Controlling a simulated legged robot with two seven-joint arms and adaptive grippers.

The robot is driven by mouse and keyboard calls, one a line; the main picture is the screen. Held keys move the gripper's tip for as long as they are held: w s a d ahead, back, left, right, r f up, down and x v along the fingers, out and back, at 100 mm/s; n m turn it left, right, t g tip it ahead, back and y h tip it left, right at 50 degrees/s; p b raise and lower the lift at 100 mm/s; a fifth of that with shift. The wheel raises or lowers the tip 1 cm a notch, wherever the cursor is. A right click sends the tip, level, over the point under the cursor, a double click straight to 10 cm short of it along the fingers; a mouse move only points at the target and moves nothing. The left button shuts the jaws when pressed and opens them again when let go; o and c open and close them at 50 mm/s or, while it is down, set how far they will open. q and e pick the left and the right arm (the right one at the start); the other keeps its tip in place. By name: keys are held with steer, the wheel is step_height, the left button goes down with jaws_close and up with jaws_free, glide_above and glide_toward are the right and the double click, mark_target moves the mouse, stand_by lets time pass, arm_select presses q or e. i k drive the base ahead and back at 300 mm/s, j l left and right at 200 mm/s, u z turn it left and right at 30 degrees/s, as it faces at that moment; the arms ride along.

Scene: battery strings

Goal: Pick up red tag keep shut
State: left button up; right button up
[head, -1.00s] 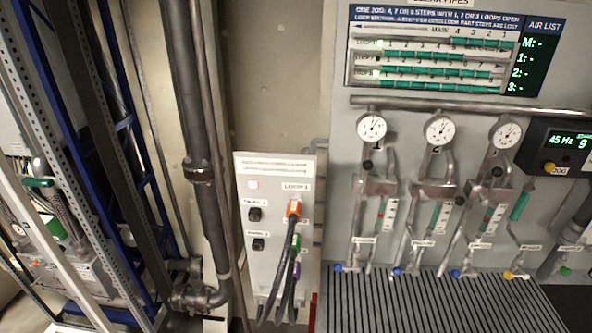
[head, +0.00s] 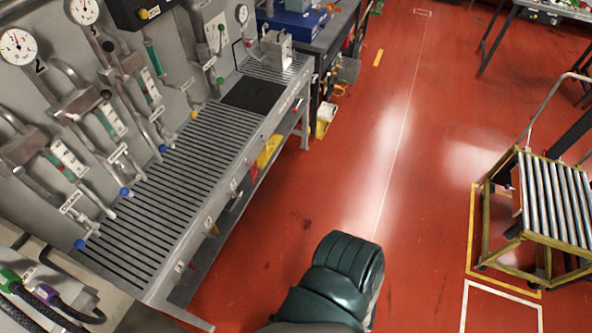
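I cannot make out a tag marked keep shut. A small red item (head: 254,171) hangs or lies at the bench's lower front, beside a yellow item (head: 268,151). It is too small to tell whether it is a tag. Neither of my grippers shows; only a dark green rounded part, apparently mine, is at the bottom centre.
A slatted grey bench (head: 165,205) runs below a panel of gauges (head: 18,46) and valves. A blue box (head: 291,22) is on a farther bench. A yellow-framed roller cart (head: 555,200) stands at right. Red floor (head: 420,130) between is clear.

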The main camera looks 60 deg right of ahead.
mark_target(254, 173)
steer(key=z, duration=1.55)
